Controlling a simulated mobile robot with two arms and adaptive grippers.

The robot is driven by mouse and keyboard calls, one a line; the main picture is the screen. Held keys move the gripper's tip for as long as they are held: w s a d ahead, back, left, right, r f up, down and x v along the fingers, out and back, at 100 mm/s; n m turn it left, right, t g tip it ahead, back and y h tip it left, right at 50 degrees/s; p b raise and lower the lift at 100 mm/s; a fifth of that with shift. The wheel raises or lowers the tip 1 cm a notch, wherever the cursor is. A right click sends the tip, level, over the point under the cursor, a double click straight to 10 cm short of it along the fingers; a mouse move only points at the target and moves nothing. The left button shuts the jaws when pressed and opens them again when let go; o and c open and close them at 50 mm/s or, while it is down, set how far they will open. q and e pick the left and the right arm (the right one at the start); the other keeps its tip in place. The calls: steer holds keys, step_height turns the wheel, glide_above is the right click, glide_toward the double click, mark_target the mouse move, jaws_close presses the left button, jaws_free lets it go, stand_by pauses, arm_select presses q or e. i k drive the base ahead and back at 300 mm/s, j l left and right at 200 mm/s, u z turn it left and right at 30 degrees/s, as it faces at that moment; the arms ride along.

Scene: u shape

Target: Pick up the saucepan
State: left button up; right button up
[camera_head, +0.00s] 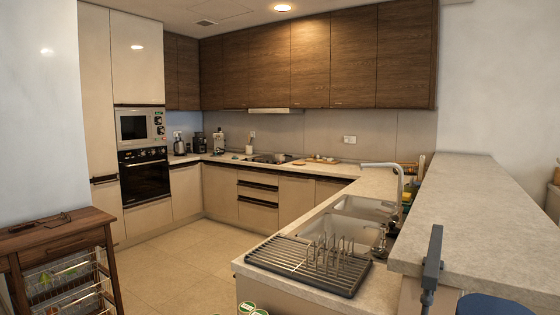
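A small dark shape that may be the saucepan (279,158) sits at the cooktop on the far counter, under the range hood. It is too small and distant to make out its form or handle for certain. I see neither of my grippers in the head view. Nothing is seen touching the dark shape.
An L-shaped counter (335,170) runs along the back and the right, with a double sink (350,228) and a dish rack (308,265). A raised bar (480,225) stands right. A wooden cart (50,235) stands left. Open tiled floor (185,265) lies between.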

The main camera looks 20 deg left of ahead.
mark_target(278, 156)
steer(key=i+j+u, duration=0.2)
steer(key=j, duration=0.2)
steer(key=j+u, duration=0.2)
steer(key=j, duration=0.25)
steer(key=i+j+u, duration=0.2)
steer(key=j+u, duration=0.2)
steer(key=i+j+u, duration=0.2)
steer(key=j+u, duration=0.2)
steer(key=i+j+u, duration=0.55)
steer(key=u, duration=0.25)
steer(key=i+j+z, duration=0.1)
steer(key=i, duration=0.3)
steer(key=i+j, duration=0.15)
steer(key=i, duration=0.25)
steer(key=i+l+z, duration=0.2)
steer(key=i+z, duration=0.3)
steer(key=i+l+z, duration=0.15)
steer(key=i+z, duration=0.15)
steer(key=z, duration=0.2)
steer(key=i+j+z, duration=0.1)
steer(key=i+z, duration=0.25)
steer(key=z, duration=0.15)
steer(key=i+z, duration=0.2)
steer(key=i, duration=0.85)
steer(key=i+z, duration=0.2)
steer(key=i, duration=0.8)
steer(key=i+z, duration=0.15)
steer(key=i, duration=1.95)
